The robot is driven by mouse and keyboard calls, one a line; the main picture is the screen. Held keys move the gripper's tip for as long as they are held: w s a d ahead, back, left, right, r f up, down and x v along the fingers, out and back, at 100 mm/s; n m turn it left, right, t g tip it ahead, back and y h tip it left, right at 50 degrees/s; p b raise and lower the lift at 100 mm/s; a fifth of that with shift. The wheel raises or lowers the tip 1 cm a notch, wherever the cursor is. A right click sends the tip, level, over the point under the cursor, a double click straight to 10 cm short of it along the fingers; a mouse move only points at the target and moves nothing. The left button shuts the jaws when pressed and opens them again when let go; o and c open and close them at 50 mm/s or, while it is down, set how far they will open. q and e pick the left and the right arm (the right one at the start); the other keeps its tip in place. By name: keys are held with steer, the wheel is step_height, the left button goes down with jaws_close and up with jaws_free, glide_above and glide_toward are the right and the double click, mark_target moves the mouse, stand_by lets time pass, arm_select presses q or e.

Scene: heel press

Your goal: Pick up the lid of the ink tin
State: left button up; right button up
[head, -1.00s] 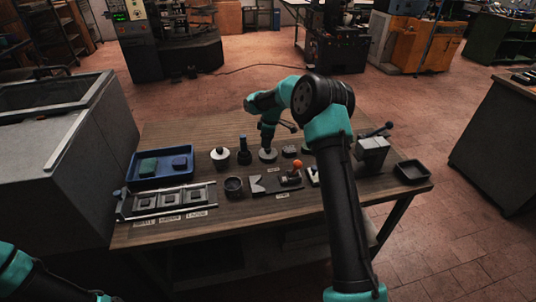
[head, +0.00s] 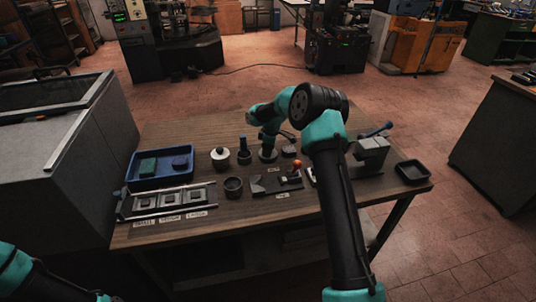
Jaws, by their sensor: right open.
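My right gripper (head: 267,146) points down at the back middle of the workbench, open. Directly below it is a small round, pale-rimmed tin (head: 267,156), partly covered by the gripper. I cannot tell whether the fingers touch it or stay just above. To its left stands a white round pot with a dark knob on top (head: 220,157). I cannot tell from the picture which of these two is the ink tin. Only parts of my left arm show at the bottom left; its gripper is out of view.
A dark-handled tool (head: 244,152) stands between pot and tin. In front are a dark cup (head: 233,187) and a plate with an orange knob (head: 297,164). A blue tray (head: 144,179) is left, a grey lever press (head: 372,154) and black tray (head: 412,172) right. The front edge is clear.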

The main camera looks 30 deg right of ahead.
steer(key=shift+c, duration=0.3)
steer(key=c, duration=0.8)
steer(key=shift+o, duration=0.2)
steer(key=shift+r, duration=0.1)
step_height(320, 180, up, 10)
steer(key=shift+a, duration=0.1)
stand_by(0.5)
